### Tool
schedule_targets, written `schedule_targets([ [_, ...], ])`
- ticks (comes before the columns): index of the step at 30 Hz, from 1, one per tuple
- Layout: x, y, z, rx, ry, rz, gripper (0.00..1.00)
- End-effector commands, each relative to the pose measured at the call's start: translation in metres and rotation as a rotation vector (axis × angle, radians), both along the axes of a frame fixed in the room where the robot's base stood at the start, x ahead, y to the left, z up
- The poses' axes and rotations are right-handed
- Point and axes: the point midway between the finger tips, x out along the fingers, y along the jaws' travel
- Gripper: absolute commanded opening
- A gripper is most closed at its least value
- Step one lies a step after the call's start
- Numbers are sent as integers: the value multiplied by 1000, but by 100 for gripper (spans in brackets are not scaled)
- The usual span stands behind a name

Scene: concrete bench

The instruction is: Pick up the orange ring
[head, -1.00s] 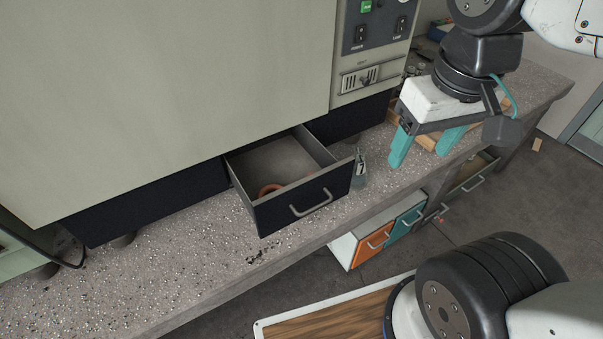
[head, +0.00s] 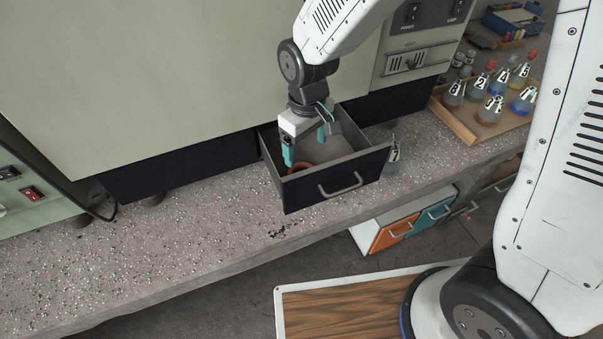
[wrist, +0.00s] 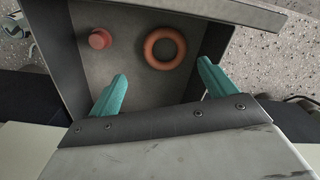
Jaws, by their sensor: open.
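The orange ring (wrist: 150,50) lies flat on the floor of the open dark drawer (head: 307,191), and all of it shows in the wrist view. In the head view only part of the ring (head: 291,169) shows, behind my gripper and the drawer front. My gripper (head: 306,148) is over the drawer with its teal fingers pointing down. In the wrist view my gripper (wrist: 160,83) is open and empty, its fingers apart, with the ring beyond the fingertips and nearer the right finger.
A small red round object (wrist: 100,39) lies in the drawer, left of the ring. The drawer walls stand close around my gripper. A numbered flask (head: 391,156) stands just right of the drawer. A wooden tray (head: 459,125) of several flasks is farther right.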

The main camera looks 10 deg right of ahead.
Motion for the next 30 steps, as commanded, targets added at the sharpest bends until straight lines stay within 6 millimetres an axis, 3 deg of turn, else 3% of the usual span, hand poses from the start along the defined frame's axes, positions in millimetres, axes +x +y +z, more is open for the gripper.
schedule_targets([
  [19, -1, 10, -80, -3, 5, 19, 84],
  [29, 0, 10, -88, -1, 3, 18, 84],
  [30, 0, 10, -87, -1, 3, 18, 75],
])
